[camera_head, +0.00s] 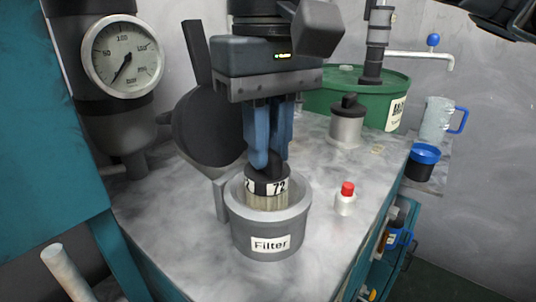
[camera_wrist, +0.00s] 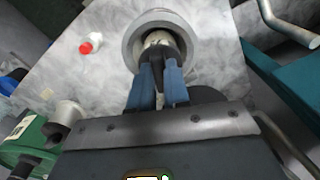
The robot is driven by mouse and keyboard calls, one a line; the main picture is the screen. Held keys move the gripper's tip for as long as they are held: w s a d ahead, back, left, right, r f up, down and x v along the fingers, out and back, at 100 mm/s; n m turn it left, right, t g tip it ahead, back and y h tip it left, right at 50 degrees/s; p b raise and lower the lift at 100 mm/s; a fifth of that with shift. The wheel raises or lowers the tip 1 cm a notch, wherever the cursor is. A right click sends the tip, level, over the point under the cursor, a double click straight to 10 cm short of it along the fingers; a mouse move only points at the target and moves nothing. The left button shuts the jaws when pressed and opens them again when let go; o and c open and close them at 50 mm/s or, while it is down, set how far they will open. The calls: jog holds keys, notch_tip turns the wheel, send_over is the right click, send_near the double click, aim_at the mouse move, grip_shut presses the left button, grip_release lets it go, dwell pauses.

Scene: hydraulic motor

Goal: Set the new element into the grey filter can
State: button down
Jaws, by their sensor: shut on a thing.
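The grey filter can (camera_head: 268,229) stands open-topped on the marbled bench, with a "Filter" label on its front. The element (camera_head: 266,192) has a black cap, a white band reading "72" and a pale pleated body. Its lower part is inside the can's mouth and hidden by the rim; its cap and band stand above the rim. My gripper (camera_head: 268,160) is above the can, its blue fingers shut on the black knob of the element's cap. In the wrist view the can (camera_wrist: 131,38) surrounds the element (camera_wrist: 158,40), and the gripper (camera_wrist: 158,75) points into it.
A small white bottle with a red cap (camera_head: 346,198) stands right of the can. A grey lidded canister (camera_head: 347,124) and a green drum (camera_head: 388,92) are behind. A pressure gauge (camera_head: 123,57) is at left. The bench front is clear.

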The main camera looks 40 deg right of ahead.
jog(key=shift+f, duration=0.8)
jog(key=shift+f, duration=0.1)
jog(key=shift+f+b, duration=0.15)
jog(key=shift+b, duration=0.15)
jog(key=c, duration=1.1)
grip_release()
notch_tip(320, 180, up, 12)
jog(key=p, duration=0.2)
jog(key=shift+r+p, duration=0.25)
jog(key=shift+p, duration=0.05)
